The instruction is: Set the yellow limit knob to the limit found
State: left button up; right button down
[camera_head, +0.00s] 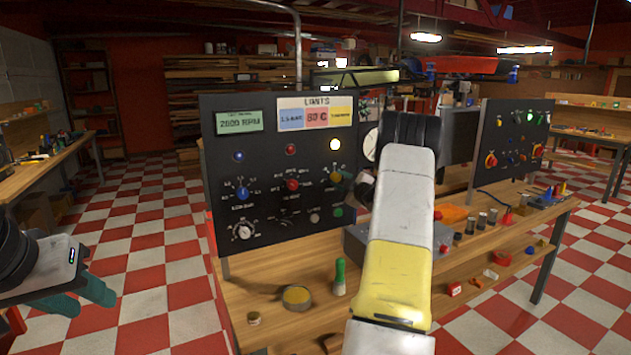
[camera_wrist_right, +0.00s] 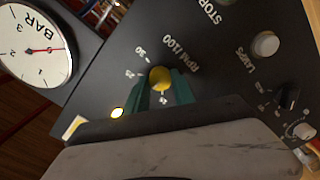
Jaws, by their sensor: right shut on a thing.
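The yellow limit knob (camera_wrist_right: 160,78) sits on the dark panel in the right wrist view, beside an RPM/100 label and a printed scale. My right gripper (camera_wrist_right: 163,90) is shut on it, one teal finger on each side. The limits card (camera_head: 315,101) on the panel has blue, red and yellow fields; the yellow field's text is too small to read surely. A green display (camera_head: 239,121) shows an RPM figure. My left gripper (camera_head: 80,298) is open and empty at the lower left.
A round BAR gauge (camera_wrist_right: 35,48) is nearby. A green-handled tool (camera_head: 340,277) and a round tin (camera_head: 296,297) stand on the bench.

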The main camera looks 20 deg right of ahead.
jog(key=shift+f, duration=0.1)
jog(key=c, duration=1.1)
grip_release()
jog(key=shift+o, duration=0.2)
jog(key=s, duration=0.8)
jog(key=shift+d, duration=0.3)
jog(key=shift+w, duration=0.1)
